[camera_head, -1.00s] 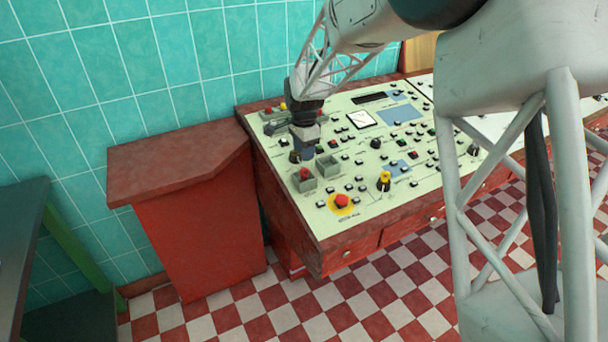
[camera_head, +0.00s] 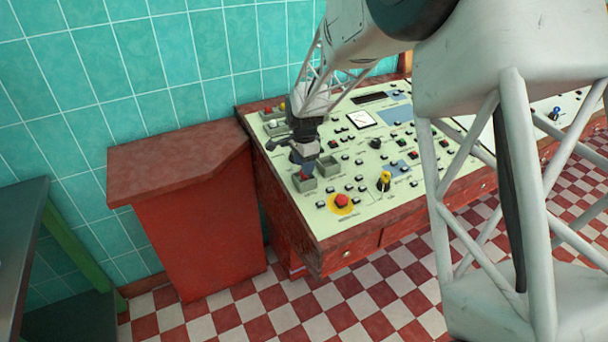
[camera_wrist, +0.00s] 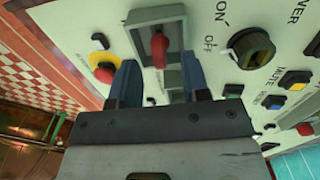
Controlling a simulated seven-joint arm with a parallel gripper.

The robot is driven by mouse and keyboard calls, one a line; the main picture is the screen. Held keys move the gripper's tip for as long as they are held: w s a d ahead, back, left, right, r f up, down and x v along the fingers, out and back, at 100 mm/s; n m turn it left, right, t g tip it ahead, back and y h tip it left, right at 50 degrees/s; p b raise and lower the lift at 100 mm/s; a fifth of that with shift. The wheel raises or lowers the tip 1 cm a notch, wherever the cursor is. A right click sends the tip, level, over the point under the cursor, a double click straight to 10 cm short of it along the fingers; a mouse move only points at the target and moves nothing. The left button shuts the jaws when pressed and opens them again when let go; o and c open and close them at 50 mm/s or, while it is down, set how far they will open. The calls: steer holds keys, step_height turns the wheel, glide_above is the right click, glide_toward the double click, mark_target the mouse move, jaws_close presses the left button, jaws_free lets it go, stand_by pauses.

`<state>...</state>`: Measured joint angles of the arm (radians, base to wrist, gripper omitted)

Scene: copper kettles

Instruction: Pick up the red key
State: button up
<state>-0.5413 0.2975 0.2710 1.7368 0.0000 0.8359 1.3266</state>
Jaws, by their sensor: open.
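The red key (camera_wrist: 158,48) stands in a grey square housing (camera_wrist: 150,14) on the control panel, in the upper middle of the wrist view. In the head view the key (camera_head: 304,175) is a small red spot at the panel's near left. My gripper (camera_wrist: 159,68) is open, with its two blue-grey fingers on either side of the key in the picture. No contact with the key can be made out. In the head view my gripper (camera_head: 306,162) is just behind the key, low over the panel, and its fingertips are hard to make out.
A red emergency button on a yellow base (camera_head: 342,202) stands to the near right of the key. A black and yellow knob (camera_head: 384,181) is further right. A second grey housing (camera_head: 328,166) is close beside the gripper. A red cabinet (camera_head: 195,225) stands left of the panel.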

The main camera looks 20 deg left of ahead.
steer(key=shift+f, duration=1.1)
steer(key=shift+c, duration=0.3)
jaws_close()
